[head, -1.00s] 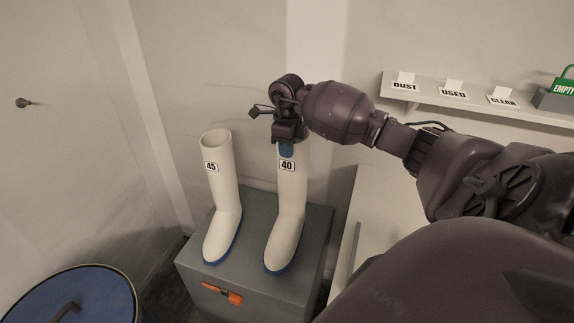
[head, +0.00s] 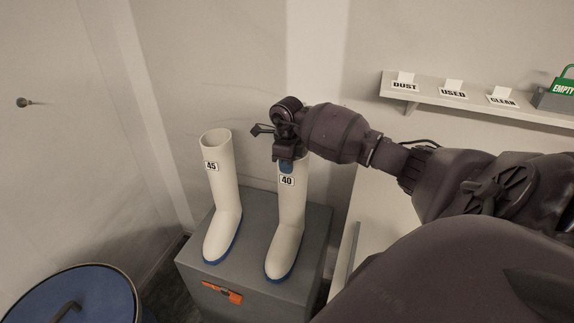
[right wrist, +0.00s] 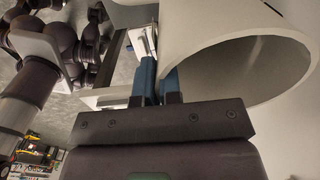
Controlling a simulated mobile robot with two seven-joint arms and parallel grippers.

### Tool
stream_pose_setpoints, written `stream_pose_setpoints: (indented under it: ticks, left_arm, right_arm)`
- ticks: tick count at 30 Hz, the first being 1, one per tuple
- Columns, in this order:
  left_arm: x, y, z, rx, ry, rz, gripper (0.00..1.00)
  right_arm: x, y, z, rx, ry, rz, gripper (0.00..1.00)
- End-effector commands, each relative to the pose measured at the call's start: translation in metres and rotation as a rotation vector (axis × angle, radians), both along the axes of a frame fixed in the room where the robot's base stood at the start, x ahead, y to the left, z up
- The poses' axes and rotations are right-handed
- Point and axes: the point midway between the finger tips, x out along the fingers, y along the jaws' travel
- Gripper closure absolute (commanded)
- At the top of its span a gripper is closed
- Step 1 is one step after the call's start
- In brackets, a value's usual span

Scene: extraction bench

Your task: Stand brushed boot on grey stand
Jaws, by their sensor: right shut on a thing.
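A white boot with a blue sole and a "40" label (head: 288,220) is upright over the right part of the grey stand (head: 255,212). Its sole appears to rest on the stand's top. A matching boot labelled "45" (head: 225,195) stands upright to its left, a small gap apart. My right gripper (head: 287,166) is at the top of the "40" boot, shut on its rim. In the right wrist view, the blue fingers (right wrist: 157,78) pinch the boot's wall beside its round opening (right wrist: 240,55). My left gripper is not in view.
A blue round lid with a dark handle (head: 75,290) is at the lower left. A wall shelf (head: 470,103) with DUST, USED and CLEAN cards is at the upper right. A pale surface (head: 375,215) lies right of the stand. An orange piece (head: 222,291) is on the stand's front.

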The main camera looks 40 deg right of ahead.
Motion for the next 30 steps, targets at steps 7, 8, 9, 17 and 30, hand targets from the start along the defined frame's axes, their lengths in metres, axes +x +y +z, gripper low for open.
stream_pose_setpoints:
  ticks: [7,8,9,17,30]
  left_arm:
    - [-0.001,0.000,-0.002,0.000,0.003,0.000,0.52]
    - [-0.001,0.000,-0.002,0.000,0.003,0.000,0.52]
    - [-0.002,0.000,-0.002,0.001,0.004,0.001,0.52]
    - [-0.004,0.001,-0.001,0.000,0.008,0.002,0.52]
    - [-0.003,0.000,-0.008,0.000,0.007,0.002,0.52]
  right_arm:
    - [0.000,0.000,-0.001,0.000,0.000,0.000,0.69]
    - [0.000,0.000,-0.001,0.000,0.000,0.000,0.69]
    - [0.000,0.000,-0.001,0.000,0.000,0.000,0.69]
    - [0.000,0.000,0.002,0.001,0.000,0.000,0.69]
    - [0.001,-0.001,0.072,-0.003,-0.003,0.001,0.69]
